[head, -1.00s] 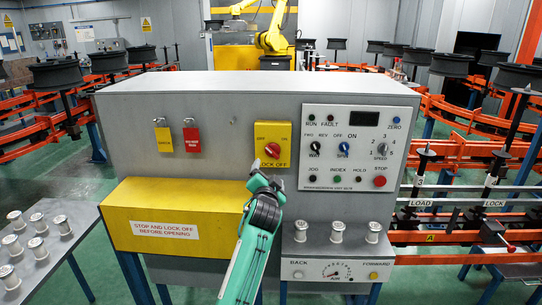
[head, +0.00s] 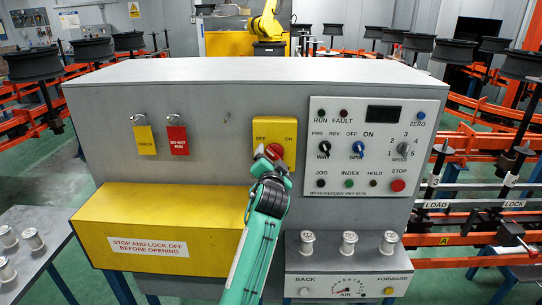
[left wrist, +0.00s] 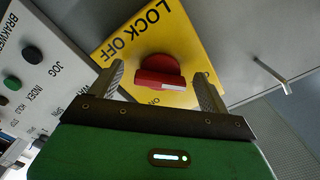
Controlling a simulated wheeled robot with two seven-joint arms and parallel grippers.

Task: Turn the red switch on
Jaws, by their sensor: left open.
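The red switch (head: 274,151) is a rotary knob on a yellow plate (head: 289,129) marked OFF on the left, ON on the right and LOCK OFF below. In the left wrist view the red switch (left wrist: 158,68) has a white mark at its right end, away from the ON lettering. My left gripper (head: 270,160) is at the plate, partly covering the switch and the LOCK OFF lettering in the head view. In the left wrist view its open fingers stand on either side of the switch, with gaps between them and it. My right gripper is out of view.
A white control panel (head: 329,186) with knobs and buttons is right of the plate. Red and yellow tags (head: 177,140) hang on the left. A yellow cover (head: 180,211) juts out below. Several metal spindles (head: 349,243) stand on the ledge at lower right.

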